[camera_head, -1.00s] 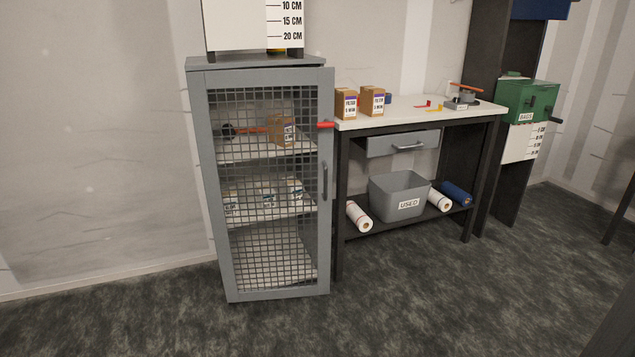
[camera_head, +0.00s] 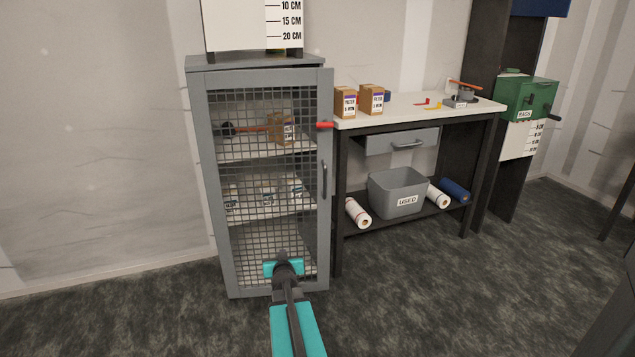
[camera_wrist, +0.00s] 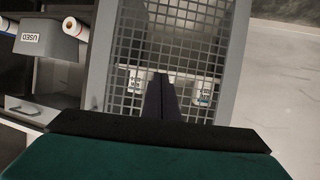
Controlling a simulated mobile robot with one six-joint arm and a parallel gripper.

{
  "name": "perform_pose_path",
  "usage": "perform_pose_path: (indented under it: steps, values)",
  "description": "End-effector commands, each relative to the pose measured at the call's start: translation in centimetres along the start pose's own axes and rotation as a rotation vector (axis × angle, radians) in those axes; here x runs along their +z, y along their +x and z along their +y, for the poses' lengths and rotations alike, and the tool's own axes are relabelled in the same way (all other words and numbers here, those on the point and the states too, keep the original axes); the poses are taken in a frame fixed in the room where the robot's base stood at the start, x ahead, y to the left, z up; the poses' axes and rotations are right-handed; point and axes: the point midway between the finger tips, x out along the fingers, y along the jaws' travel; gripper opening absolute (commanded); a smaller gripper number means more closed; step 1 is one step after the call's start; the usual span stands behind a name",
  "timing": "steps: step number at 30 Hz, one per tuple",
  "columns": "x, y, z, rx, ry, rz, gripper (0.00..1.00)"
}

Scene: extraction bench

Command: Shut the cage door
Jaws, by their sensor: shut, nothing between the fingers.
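The cage door (camera_head: 213,180) is a grey frame with dark wire mesh on the front of a tall grey cabinet. Its right edge juts a little past the cabinet's top, so it looks slightly ajar; the exact gap is hard to tell. A dark upright handle (camera_head: 323,180) and a red latch piece (camera_head: 325,125) are at its right edge. My gripper (camera_head: 282,256) is in front of the door's lower part. In the wrist view its dark fingers (camera_wrist: 161,78) are together, with nothing between them, pointing toward the mesh (camera_wrist: 200,45); contact cannot be told.
Inside the cabinet are shelves with a brown box (camera_head: 281,128) and several small packages. To the right is a workbench (camera_head: 420,101) with boxes on top, a drawer, a grey bin labelled USED (camera_head: 398,190) and rolls below. Dark floor in front is clear.

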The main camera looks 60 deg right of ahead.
Motion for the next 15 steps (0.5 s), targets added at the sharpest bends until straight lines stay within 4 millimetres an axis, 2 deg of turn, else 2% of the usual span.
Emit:
perform_pose_path:
  steps: [1, 6, 10, 15]
  values:
    - [-2.6, 0.1, 2.1, 0.01, 0.011, 0.047, 0.0]
    - [-10.0, -0.5, 8.0, 0.023, 0.032, 0.208, 0.0]
    - [-14.4, -1.4, 11.7, 0.019, 0.036, 0.301, 0.0]
    - [-17.8, -2.6, 14.5, 0.011, 0.032, 0.373, 0.0]
